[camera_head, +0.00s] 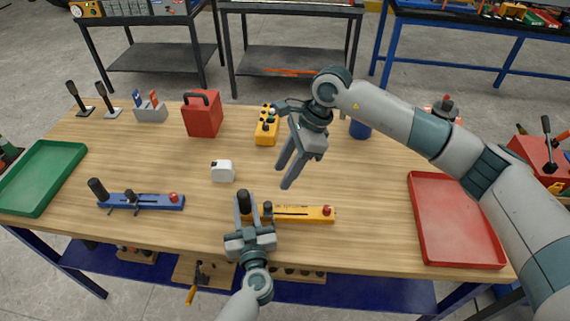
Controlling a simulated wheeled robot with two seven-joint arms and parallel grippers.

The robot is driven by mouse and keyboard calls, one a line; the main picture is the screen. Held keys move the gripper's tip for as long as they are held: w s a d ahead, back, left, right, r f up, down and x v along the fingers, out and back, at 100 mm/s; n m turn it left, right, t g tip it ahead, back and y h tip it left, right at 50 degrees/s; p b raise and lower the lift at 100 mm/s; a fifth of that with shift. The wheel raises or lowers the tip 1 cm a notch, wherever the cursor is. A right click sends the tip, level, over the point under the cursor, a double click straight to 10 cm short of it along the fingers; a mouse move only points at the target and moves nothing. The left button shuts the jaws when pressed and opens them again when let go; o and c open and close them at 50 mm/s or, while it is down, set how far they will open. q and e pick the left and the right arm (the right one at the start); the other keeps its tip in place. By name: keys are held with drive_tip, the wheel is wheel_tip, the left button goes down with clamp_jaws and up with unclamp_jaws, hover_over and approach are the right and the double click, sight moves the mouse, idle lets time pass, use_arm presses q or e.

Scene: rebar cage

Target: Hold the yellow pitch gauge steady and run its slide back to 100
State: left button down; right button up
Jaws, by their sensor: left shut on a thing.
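The yellow pitch gauge (300,214) lies on the wooden table near its front edge, pointing left to right. It has a black upright handle (245,202) at its left end, a dark post (267,209) just beside that, and a red knob (327,211) at its right end. My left gripper (246,208) is shut on the gauge at its black handle and hides part of that end. My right gripper (285,179) is open and empty, in the air above and behind the gauge. The scale marks are too small to read.
A blue gauge (145,202) lies to the left, with a green tray (42,177) beyond it. A white block (222,171), a yellow box (267,128) and a red can (202,115) stand behind. A red tray (455,220) is at the right.

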use_arm(q)
drive_tip(key=c, duration=1.4)
unclamp_jaws()
drive_tip(key=shift+o, duration=0.2)
drive_tip(key=shift+s, duration=0.15)
drive_tip(key=shift+s+d, duration=0.15)
drive_tip(key=shift+s, duration=0.4)
drive_tip(key=v, duration=1)
drive_tip(key=shift+s, duration=0.25)
